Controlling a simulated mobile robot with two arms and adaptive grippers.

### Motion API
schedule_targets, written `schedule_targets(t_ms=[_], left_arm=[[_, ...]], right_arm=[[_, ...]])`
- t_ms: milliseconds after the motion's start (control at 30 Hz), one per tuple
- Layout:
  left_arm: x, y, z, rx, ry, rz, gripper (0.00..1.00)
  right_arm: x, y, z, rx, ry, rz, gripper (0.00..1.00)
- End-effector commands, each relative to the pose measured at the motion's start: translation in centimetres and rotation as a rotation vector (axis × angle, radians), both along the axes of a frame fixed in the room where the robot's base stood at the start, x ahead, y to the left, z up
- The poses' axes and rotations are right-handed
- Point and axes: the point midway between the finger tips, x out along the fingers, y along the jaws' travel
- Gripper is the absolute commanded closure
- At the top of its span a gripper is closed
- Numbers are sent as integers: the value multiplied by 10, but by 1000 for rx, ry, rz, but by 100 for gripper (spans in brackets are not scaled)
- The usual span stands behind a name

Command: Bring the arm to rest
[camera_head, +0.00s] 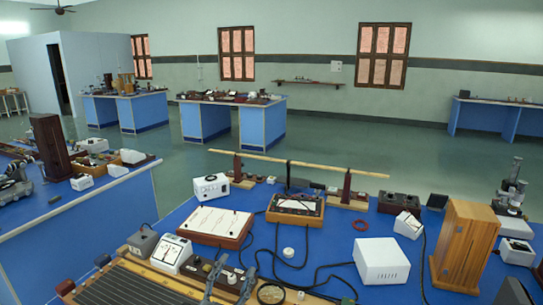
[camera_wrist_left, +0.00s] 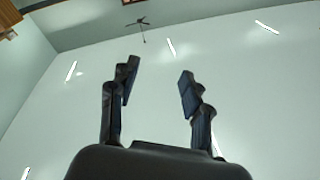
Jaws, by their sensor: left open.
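My left gripper (camera_head: 236,270) shows at the bottom edge of the head view, with its two grey fingers pointing up and apart. It is open, with nothing between the fingers. In the left wrist view the gripper (camera_wrist_left: 157,90) also stands open and empty, with the white ceiling behind it. In the head view the fingers appear in front of the instruments on the near blue bench (camera_head: 340,240); I cannot tell the gap between them. My right gripper is not in view.
The near bench holds a white box (camera_head: 381,261), a wooden cabinet (camera_head: 463,246), a ribbed board (camera_head: 130,285), a magnifier ring (camera_head: 271,294), meters and black cables. A long wooden rod (camera_head: 300,163) spans two stands. The ceiling side around the gripper is clear, with a distant fan (camera_wrist_left: 142,23).

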Motion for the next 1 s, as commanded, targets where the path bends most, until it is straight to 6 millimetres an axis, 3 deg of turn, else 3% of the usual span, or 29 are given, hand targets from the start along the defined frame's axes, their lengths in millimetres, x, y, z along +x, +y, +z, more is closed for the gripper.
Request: schedule_targets(t_ms=[33,133,200,333,500,867,1000], left_arm=[[-10,26,-30,-42,130,80,52],[-39,67,-88,-93,386,210,52],[-69,89,-127,-114,566,277,52],[-128,112,-180,-129,852,345,52],[-193,123,-216,-125,1107,370,52],[-303,128,-244,-96,1488,345,52],[-289,126,-281,-91,1491,348,52]], right_arm=[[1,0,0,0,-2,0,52],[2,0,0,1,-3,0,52],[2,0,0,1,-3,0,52],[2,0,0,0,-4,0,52],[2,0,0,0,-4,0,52],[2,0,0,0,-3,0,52],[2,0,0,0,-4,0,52]])
